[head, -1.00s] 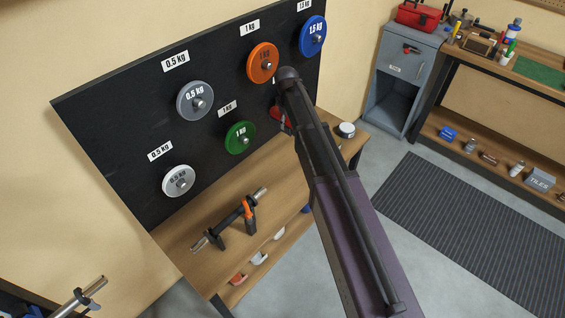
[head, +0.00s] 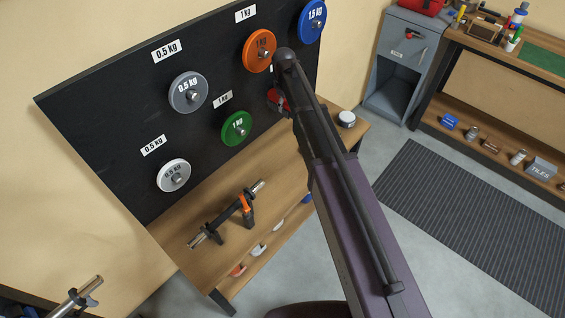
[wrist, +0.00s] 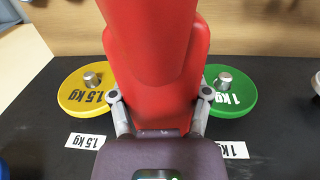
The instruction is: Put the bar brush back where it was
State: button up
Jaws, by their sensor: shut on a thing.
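My gripper (wrist: 160,97) is shut on a large red thing, apparently the bar brush (wrist: 155,45), with one finger at each side of it. The red thing fills the middle of the wrist view and runs out of its top edge; no bristles show. In the head view, a bit of red (head: 274,101) shows beside my arm, in front of the black plate board (head: 110,130). My arm hides most of the gripper there. A short bar (head: 225,217) rests on black holders on the wooden bench (head: 185,255), with an orange-and-black piece (head: 247,207) at it.
The board carries grey (head: 188,92), white (head: 173,176), green (head: 236,128), orange (head: 259,51) and blue (head: 312,22) plates on pegs. A yellow plate (wrist: 83,92) shows in the wrist view. A round tin (head: 347,119) stands at the bench's right end.

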jog(key=shift+g+y, duration=0.3)
jog(key=shift+g, duration=0.1)
jog(key=s+f+b, duration=0.5)
jog(key=f+b, duration=0.4)
jog(key=s+f+b, duration=0.5)
jog(key=f+b, duration=0.4)
jog(key=s+a+f+b, duration=0.1)
jog(key=s+f+b, duration=0.4)
jog(key=f+b, duration=0.4)
jog(key=shift+s+f, duration=0.1)
jog(key=shift+s, duration=0.25)
jog(key=shift+w, duration=0.15)
jog(key=b, duration=0.1)
send_over(285, 163)
jog(key=s, duration=0.1)
jog(key=shift+s+a+f, duration=0.1)
jog(key=shift+s+f, duration=0.1)
jog(key=shift+f, duration=0.45)
jog(key=shift+w, duration=0.65)
notch_tip(285, 163, down, 4)
jog(key=b, duration=0.4)
jog(key=shift+r, duration=0.15)
jog(key=o, duration=1.1)
